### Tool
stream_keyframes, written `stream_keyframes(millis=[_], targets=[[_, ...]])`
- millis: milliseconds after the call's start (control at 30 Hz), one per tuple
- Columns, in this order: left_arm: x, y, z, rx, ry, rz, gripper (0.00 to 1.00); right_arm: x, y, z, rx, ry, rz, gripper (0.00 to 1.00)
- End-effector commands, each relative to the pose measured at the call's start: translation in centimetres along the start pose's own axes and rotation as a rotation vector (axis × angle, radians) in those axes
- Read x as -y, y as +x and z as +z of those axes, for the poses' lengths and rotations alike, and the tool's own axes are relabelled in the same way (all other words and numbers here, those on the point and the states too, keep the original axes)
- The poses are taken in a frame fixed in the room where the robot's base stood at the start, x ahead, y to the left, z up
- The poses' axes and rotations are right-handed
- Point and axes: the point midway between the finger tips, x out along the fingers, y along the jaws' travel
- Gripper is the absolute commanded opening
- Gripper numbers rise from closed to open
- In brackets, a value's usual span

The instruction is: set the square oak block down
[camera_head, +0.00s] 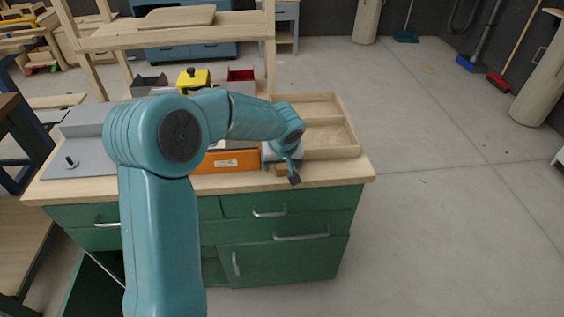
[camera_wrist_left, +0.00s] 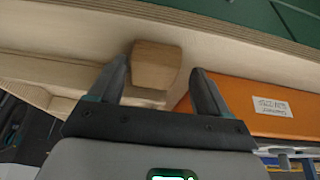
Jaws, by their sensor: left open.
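The square oak block (camera_wrist_left: 155,66) rests on the bench top, seen in the left wrist view just beyond and between my fingers. In the head view a small part of it (camera_head: 281,170) shows beside my gripper; the rest is hidden. My left gripper (camera_wrist_left: 160,85) is open, one finger on each side of the block's near end, with gaps visible. In the head view the left gripper (camera_head: 293,175) is over the bench's front edge area. My right gripper is in neither view.
The wooden bench top (camera_head: 330,170) sits on green drawers (camera_head: 290,230). An orange box (camera_head: 232,160) lies left of the block, and a wooden tray (camera_head: 350,130) stands behind it. Grey, yellow and red bins are further back. A grey fixture (camera_head: 75,150) is at the left.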

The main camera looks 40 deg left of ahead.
Motion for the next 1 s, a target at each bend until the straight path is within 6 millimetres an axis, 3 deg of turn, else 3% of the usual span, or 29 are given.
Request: stream_keyframes(millis=[133, 400, 600, 867, 967, 1000], targets=[[-0.1, -1.8, -0.2, -0.004, -0.001, 0.003, 0.78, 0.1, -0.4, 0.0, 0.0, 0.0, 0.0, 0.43], [-0.1, -8.2, -0.2, -0.004, 0.0, 0.003, 0.78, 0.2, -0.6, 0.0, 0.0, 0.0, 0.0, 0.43], [-0.1, -11.4, -0.2, -0.003, 0.0, 0.003, 0.78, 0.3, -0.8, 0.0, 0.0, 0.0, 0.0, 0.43], [0.0, -12.2, -0.1, 0.001, 0.001, 0.0, 0.78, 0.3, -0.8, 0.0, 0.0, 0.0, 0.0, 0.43], [-0.9, -11.0, 1.0, 0.028, 0.036, 0.015, 0.78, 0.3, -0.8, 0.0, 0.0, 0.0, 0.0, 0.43], [-1.8, -9.7, 2.2, 0.055, 0.074, 0.032, 0.78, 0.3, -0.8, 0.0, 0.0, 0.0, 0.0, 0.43]])
